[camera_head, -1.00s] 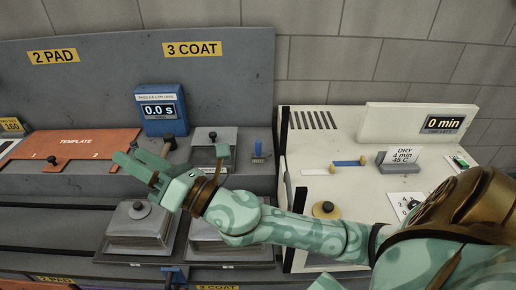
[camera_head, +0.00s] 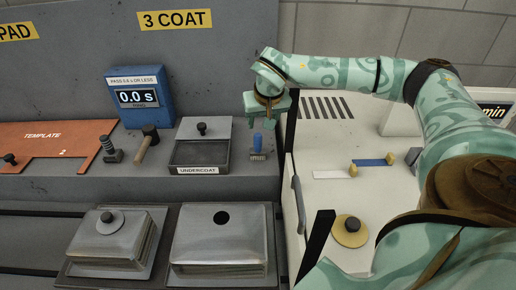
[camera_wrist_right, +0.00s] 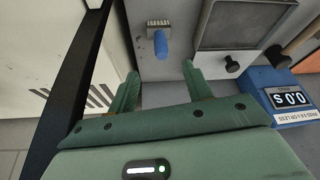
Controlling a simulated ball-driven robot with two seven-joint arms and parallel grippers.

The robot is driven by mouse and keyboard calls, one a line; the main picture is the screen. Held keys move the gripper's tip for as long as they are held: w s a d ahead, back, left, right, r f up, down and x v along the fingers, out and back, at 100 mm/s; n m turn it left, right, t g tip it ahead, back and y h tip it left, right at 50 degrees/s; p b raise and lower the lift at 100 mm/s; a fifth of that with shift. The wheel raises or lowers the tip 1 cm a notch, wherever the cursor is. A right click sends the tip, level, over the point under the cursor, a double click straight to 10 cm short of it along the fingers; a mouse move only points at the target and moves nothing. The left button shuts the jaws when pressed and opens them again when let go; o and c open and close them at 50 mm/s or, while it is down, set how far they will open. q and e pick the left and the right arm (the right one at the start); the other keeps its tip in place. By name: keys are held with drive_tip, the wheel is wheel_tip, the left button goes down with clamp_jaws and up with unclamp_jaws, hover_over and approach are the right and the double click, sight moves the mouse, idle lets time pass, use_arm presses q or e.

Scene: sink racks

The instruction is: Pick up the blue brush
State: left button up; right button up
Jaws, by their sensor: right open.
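In the right wrist view, the brush (camera_wrist_right: 160,44) shows beyond the gap between the open fingertips (camera_wrist_right: 160,68), with nothing gripped. My left gripper is not in these frames.
The undercoat tray (camera_head: 187,155) is close at the brush's left. A black upright edge (camera_head: 291,110) and the white machine (camera_head: 330,135) are close at its right. A blue timer box (camera_head: 140,98), a wooden-handled tool (camera_head: 146,146) and an orange template (camera_head: 70,138) are farther left.

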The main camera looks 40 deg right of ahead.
approach(258, 142)
drive_tip(key=f, duration=0.1)
drive_tip(key=b+x, duration=0.1)
drive_tip(key=x, duration=0.3)
drive_tip(key=shift+w+d+f, duration=0.1)
drive_tip(key=shift+w, duration=0.2)
drive_tip(key=shift+w+d+f, duration=0.2)
drive_tip(key=shift+f, duration=0.4)
drive_tip(key=shift+w+d+f+b, duration=0.1)
drive_tip(key=shift+f+b, duration=0.2)
drive_tip(key=x, duration=0.4)
drive_tip(key=shift+w+d+f+b, duration=0.1)
drive_tip(key=shift+w+d+b, duration=0.2)
drive_tip(key=shift+w+b, duration=0.1)
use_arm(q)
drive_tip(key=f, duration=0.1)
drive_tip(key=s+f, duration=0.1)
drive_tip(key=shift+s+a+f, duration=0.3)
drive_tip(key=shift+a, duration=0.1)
use_arm(e)
drive_tip(key=shift+s, duration=0.1)
drive_tip(key=shift+c, duration=1.2)
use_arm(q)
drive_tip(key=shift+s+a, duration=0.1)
use_arm(e)
drive_tip(key=c, duration=0.8)
